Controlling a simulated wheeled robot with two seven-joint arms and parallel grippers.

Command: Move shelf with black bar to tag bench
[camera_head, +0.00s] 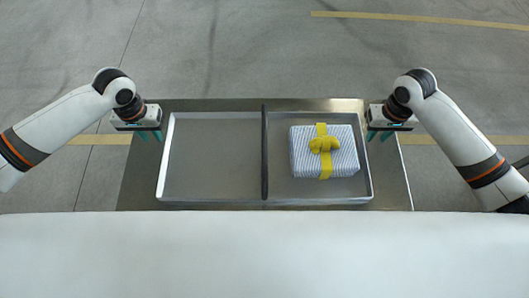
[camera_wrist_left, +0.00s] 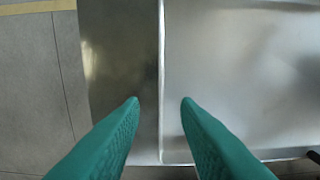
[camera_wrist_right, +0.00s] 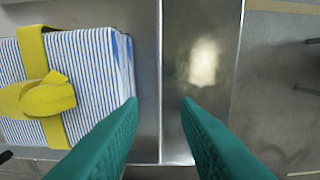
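The shelf is a shallow metal tray (camera_head: 213,203) with a black bar (camera_head: 264,150) across its middle, lying on a metal bench top (camera_head: 135,190). A striped gift box (camera_head: 300,153) with a yellow ribbon sits in its right compartment; the left compartment is empty. My left gripper (camera_head: 150,136) is at the tray's left side; in the left wrist view its teal fingers are apart, with the tray's side wall (camera_wrist_left: 161,70) between them. My right gripper (camera_head: 380,135) is at the right side; in the right wrist view its fingers are apart around the right wall (camera_wrist_right: 160,60). Contact is not visible.
A white surface (camera_head: 260,255) fills the front of the head view. Grey floor (camera_head: 250,50) with yellow lines surrounds the bench. The gift box also shows in the right wrist view (camera_wrist_right: 90,70), left of the fingers.

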